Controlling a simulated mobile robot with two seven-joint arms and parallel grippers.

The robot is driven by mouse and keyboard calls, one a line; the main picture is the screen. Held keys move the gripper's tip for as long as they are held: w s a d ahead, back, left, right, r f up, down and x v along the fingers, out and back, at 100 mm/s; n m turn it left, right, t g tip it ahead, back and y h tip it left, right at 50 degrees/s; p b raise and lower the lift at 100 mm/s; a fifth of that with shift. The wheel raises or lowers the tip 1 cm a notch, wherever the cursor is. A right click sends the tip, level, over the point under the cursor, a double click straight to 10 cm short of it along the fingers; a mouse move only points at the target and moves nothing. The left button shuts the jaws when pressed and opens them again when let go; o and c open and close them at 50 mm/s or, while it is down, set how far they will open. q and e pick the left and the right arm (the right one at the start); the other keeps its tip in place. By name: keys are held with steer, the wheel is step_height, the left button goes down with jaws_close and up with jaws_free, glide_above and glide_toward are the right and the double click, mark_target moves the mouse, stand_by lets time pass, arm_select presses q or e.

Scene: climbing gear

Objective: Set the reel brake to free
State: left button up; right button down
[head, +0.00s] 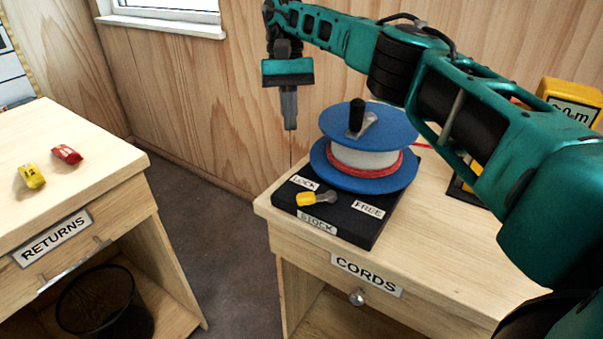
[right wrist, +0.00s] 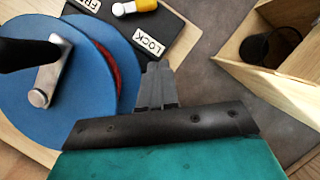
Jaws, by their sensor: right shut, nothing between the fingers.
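The blue reel (head: 362,150) stands on a black base (head: 345,230) on the cords cabinet. The brake lever (head: 316,198), with a yellow grip and metal end, lies at the base's front. Its yellow end points left, nearer the LOCK label (head: 304,183) than the FREE label (head: 368,209). My right gripper (head: 290,124) is shut and empty, above and left of the reel. In the right wrist view its fingers (right wrist: 156,72) point toward the lever (right wrist: 138,6), apart from it. My left gripper is out of view.
The returns cabinet (head: 90,165) at the left carries a yellow item (head: 32,176) and a red item (head: 67,154). A black bin (head: 97,302) sits beneath. A yellow device (head: 570,98) stands at the back right. A floor gap (head: 215,220) separates the cabinets.

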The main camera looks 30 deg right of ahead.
mark_target(317, 198)
steer(key=shift+s+d+r, duration=0.1)
steer(key=shift+d+r, duration=0.35)
steer(key=b+x, duration=0.2)
steer(key=x, duration=0.8)
steer(key=shift+s+a, duration=0.25)
steer(key=shift+s, duration=0.35)
steer(key=shift+s+a, duration=0.25)
steer(key=shift+s, duration=0.4)
steer(key=shift+s+a, duration=0.3)
steer(key=shift+s, duration=0.3)
steer(key=shift+s+a, duration=0.3)
steer(key=shift+a, duration=0.05)
